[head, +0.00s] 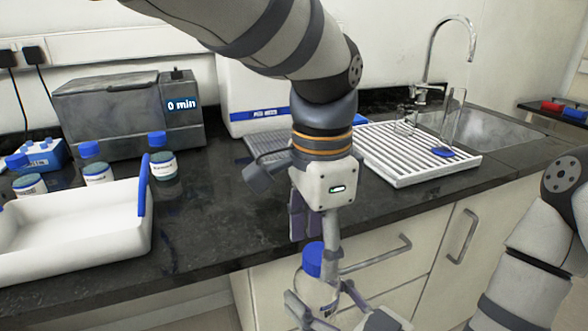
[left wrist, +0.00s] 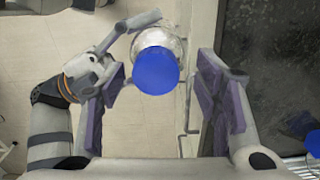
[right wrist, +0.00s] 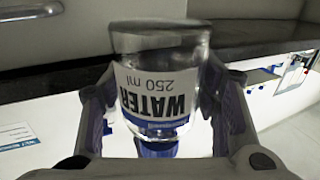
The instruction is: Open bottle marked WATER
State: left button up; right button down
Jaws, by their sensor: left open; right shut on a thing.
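The WATER bottle (head: 318,292) is clear with a blue cap (head: 313,260) and is held off the counter, in front of its edge. In the right wrist view the bottle (right wrist: 160,85) shows its "WATER 250 ml" label upside down. My right gripper (head: 328,308) is shut on the bottle's body. My left gripper (head: 308,222) is open and points down just above the cap. In the left wrist view the cap (left wrist: 155,70) lies between its spread fingers (left wrist: 162,95), with no clear contact. The cap is on the bottle.
Several other blue-capped bottles (head: 163,165) stand at the counter's left. A white tray with blue handle (head: 75,245) is at the front left. A grey device reading "0 min" (head: 130,115), a white drying rack (head: 415,155) and a sink (head: 490,132) stand behind. Cabinet drawers (head: 385,262) are below.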

pick_arm(q)
notch_tip(320, 180, up, 4)
jog(key=shift+f, duration=0.1)
jog(key=shift+c, duration=0.2)
jog(key=shift+s, duration=0.1)
jog(key=m, duration=0.5)
jog(key=shift+s+d+r, duration=0.15)
jog(key=shift+s+r, duration=0.05)
jog(key=shift+r, duration=0.1)
jog(key=m, duration=0.4)
jog(key=shift+d+r, duration=0.1)
jog(key=shift+r, duration=0.15)
jog(key=m, duration=0.4)
jog(key=shift+s+r, duration=0.1)
jog(key=shift+r, duration=0.15)
jog(key=m, duration=0.3)
jog(key=shift+r+m, duration=0.3)
jog(key=shift+r, duration=0.05)
jog(key=m, duration=0.5)
jog(key=shift+w+r, duration=0.2)
jog(key=shift+r, duration=0.15)
notch_tip(320, 180, down, 8)
jog(key=shift+r, duration=0.1)
